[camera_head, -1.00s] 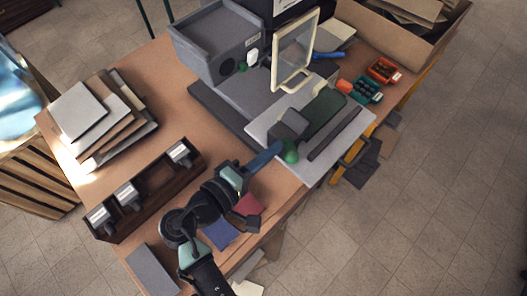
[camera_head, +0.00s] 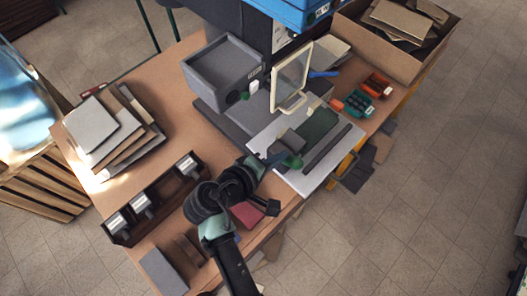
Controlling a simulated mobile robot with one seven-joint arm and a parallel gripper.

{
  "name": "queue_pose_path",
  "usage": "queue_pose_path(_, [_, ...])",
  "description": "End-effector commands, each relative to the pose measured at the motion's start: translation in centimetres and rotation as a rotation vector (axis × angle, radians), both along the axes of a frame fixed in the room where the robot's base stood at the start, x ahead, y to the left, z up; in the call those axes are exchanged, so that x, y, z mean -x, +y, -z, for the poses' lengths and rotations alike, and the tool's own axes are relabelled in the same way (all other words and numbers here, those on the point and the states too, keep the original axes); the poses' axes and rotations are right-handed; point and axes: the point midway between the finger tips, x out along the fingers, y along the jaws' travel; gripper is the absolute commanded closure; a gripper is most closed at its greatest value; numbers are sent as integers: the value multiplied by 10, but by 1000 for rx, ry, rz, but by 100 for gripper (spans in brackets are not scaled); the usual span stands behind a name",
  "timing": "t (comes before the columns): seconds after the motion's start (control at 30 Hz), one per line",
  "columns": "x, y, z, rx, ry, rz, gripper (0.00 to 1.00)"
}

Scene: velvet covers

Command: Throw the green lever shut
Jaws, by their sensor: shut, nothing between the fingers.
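A round green knob (camera_head: 293,161), which looks like the lever's end, sits at the near edge of the pale plate (camera_head: 325,179) on the workbench. A dark grey block (camera_head: 289,143) stands just behind it. My gripper (camera_head: 279,158) reaches in from the lower left, with its shut, empty fingers close against the knob's left side. I cannot tell whether they touch it. The lever's arm is mostly hidden by the gripper and block. A smaller green knob (camera_head: 244,96) shows beside the grey open box (camera_head: 224,72) further back.
A cream-framed clear panel (camera_head: 290,77) stands upright behind the plate. A dark rack (camera_head: 155,198) lies left of my arm, with stacked boards (camera_head: 105,135) beyond. A red pad (camera_head: 247,215) lies near the bench's front edge. Teal and orange trays (camera_head: 358,104) sit at the right.

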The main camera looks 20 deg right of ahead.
Motion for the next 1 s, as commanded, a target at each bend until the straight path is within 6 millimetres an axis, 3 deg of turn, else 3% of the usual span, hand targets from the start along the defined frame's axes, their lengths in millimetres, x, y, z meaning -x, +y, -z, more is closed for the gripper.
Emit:
queue_pose_path(0.67, [2, -12, 0, -73, 40, 14, 100])
queue_pose_path(1.0, [1, -11, -15, -72, 36, 8, 100])
